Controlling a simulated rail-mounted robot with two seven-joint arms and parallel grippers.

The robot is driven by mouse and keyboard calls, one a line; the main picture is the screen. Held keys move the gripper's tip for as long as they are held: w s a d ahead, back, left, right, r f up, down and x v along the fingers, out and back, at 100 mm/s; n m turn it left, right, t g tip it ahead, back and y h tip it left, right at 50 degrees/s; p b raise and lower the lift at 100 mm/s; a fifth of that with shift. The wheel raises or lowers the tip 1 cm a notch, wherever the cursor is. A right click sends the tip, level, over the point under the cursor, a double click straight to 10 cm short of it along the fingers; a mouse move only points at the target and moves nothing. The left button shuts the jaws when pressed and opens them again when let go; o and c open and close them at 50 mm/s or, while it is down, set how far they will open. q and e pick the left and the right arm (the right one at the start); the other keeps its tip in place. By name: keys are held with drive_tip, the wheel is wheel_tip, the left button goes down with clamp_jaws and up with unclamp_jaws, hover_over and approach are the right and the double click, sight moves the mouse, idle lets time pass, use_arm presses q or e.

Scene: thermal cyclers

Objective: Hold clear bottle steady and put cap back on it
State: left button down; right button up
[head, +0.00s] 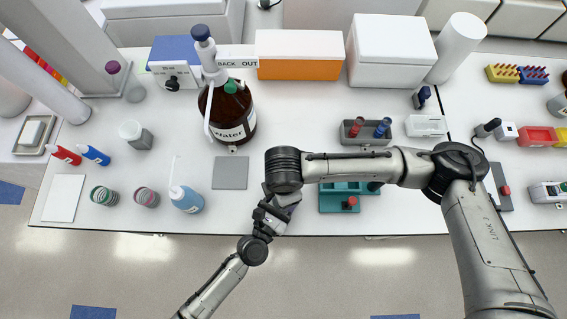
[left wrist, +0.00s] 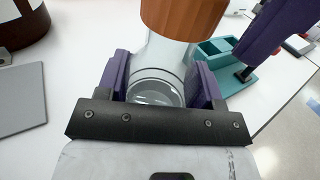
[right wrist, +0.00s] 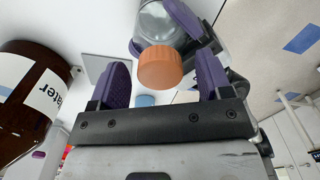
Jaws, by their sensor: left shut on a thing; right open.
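The clear bottle (left wrist: 160,72) stands between the purple fingers of my left gripper (left wrist: 162,78), which is shut on it. The orange cap (left wrist: 185,14) is at the bottle's top; I cannot tell whether it is screwed down. In the right wrist view the cap (right wrist: 160,68) sits at the end of the clear bottle (right wrist: 158,24). My right gripper (right wrist: 164,76) is open, with one finger on each side of the cap and visible gaps between. In the head view my right arm hides the bottle and cap.
A teal rack (head: 330,203) stands close beside the bottle. A grey pad (head: 230,173) and a large amber bottle (head: 227,112) are to the left. A blue wash bottle (head: 186,200) is further left. The table's front edge is close by.

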wheel_tip(320, 180, up, 12)
idle(0.6)
use_arm(q)
drive_tip(key=shift+c, duration=0.9)
unclamp_jaws()
use_arm(e)
wheel_tip(320, 180, down, 3)
drive_tip(key=b, duration=0.2)
drive_tip(key=shift+r+b, duration=0.1)
drive_tip(key=shift+b, duration=0.25)
use_arm(q)
drive_tip(key=v, duration=1.4)
drive_tip(key=shift+w, duration=0.1)
